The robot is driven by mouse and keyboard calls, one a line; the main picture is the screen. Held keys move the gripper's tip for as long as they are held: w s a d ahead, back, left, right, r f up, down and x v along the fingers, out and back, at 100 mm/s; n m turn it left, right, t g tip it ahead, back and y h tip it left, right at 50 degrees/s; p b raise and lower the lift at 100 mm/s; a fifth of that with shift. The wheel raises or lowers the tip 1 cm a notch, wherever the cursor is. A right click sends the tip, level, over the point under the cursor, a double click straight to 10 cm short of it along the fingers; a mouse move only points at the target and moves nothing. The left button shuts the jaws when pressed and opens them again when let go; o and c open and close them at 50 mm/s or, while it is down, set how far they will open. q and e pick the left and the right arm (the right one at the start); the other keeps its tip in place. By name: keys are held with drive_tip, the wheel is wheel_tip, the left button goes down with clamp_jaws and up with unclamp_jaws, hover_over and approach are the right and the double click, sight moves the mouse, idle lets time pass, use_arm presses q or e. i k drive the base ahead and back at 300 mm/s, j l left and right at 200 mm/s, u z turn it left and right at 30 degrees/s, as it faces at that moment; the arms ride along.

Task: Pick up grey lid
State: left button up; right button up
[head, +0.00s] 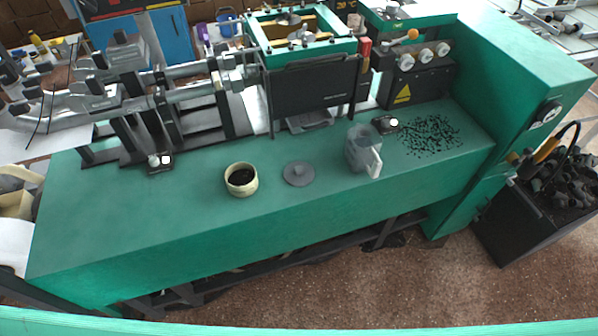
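The grey lid (298,174) is a flat round disc with a small raised knob in its middle. It lies on the green bench (200,215), near the middle of its front part. A cream round pot (252,187) with dark contents stands to its left, open at the top and apart from it. A see-through grey jug (361,150) with a pale handle stands to its right, also apart. Neither of my grippers shows in the head view. Nothing touches or covers the lid.
Dark granules (430,135) are scattered on the bench at the right. Small dark fittings with white tops sit at the left (160,162) and behind the jug (386,124). A black machine panel (313,86) stands behind. The bench front left is clear.

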sight(299, 174)
drive_tip(key=j+z, duration=0.7)
drive_tip(key=k+j+z, duration=0.15)
drive_tip(key=z, duration=0.2)
drive_tip(key=j, duration=0.1)
